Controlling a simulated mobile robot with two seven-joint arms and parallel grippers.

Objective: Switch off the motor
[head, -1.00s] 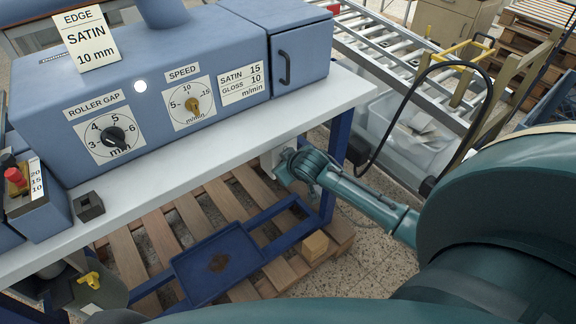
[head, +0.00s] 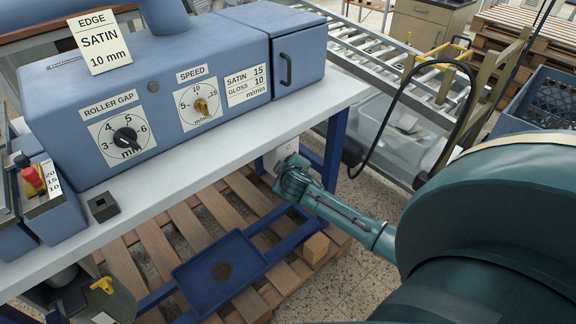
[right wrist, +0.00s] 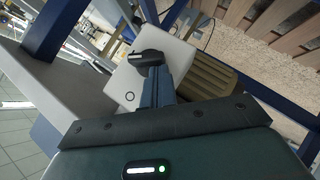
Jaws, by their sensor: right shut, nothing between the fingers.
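A pale switch box (head: 281,152) is mounted below the right end of the table. In the right wrist view the box (right wrist: 132,92) has a black rotary knob (right wrist: 150,58) with a light mark at its left end, and a small round mark lower down. My right gripper (right wrist: 153,82) is shut and empty, its fingertips at the knob; I cannot tell whether they touch it. In the head view the right gripper (head: 283,170) partly hides the box. My left gripper is not in view.
The table edge (head: 225,152) is above my right gripper, and a blue leg (head: 335,145) stands beside it. A black cable (head: 385,125) loops to the right. A wooden pallet (head: 185,225) and blue tray (head: 220,270) lie below. A ribbed brownish body (right wrist: 208,78) is beside the box.

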